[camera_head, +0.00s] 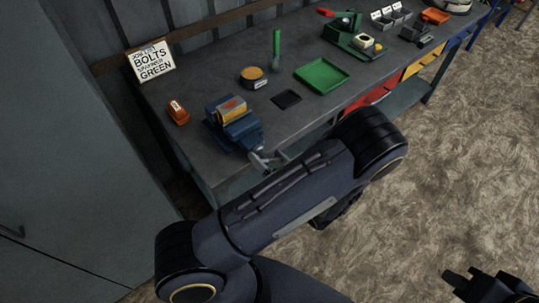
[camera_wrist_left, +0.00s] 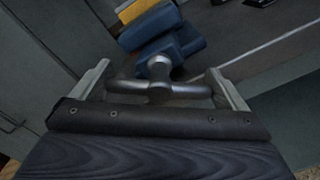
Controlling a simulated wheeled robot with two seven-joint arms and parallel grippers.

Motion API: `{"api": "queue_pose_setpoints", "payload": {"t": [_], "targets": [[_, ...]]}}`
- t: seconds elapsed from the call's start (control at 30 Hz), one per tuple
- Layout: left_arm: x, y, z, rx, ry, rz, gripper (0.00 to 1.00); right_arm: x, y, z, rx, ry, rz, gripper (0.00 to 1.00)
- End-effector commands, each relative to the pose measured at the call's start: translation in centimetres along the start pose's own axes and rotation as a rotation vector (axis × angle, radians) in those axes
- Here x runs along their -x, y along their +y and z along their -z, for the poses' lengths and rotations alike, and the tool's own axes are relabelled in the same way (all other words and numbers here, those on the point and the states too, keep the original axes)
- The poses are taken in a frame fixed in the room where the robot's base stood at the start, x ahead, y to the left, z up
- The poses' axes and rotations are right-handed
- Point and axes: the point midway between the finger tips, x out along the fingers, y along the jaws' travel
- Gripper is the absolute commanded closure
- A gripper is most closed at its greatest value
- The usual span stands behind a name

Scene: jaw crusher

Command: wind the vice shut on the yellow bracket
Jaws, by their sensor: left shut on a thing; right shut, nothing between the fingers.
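The blue vice (camera_head: 241,131) stands at the near left corner of the bench; it also shows in the wrist view (camera_wrist_left: 187,41). The yellow bracket (camera_head: 232,116) sits between its jaws, and a yellow edge shows in the wrist view (camera_wrist_left: 137,9). Whether both jaws touch it I cannot tell. The grey vice handle (camera_wrist_left: 160,88) lies crosswise with its screw end towards me. My left gripper (camera_wrist_left: 165,84) is shut on the handle, one finger at each end of the bar. My forearm hides most of it in the head view. My right gripper (camera_head: 455,278) is shut and empty over the floor.
A bolts sign (camera_head: 151,62) stands at the back. A grey cabinet (camera_head: 65,150) is at left.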

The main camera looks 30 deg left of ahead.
Motion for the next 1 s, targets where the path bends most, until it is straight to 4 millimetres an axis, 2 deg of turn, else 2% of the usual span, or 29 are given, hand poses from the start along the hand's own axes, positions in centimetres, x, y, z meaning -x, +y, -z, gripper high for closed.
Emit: {"api": "queue_pose_setpoints", "payload": {"t": [0.4, 1.0], "targets": [[0.0, -0.2, -0.1, -0.397, -0.001, 0.000, 0.28, 1.5, -0.7, 0.8, 0.000, 0.000, 0.000, 1.00], [0.0, -0.5, 0.2, -0.925, -0.001, 0.001, 0.28, 2.8, -1.3, 1.4, 0.000, 0.000, 0.000, 1.00]]}}
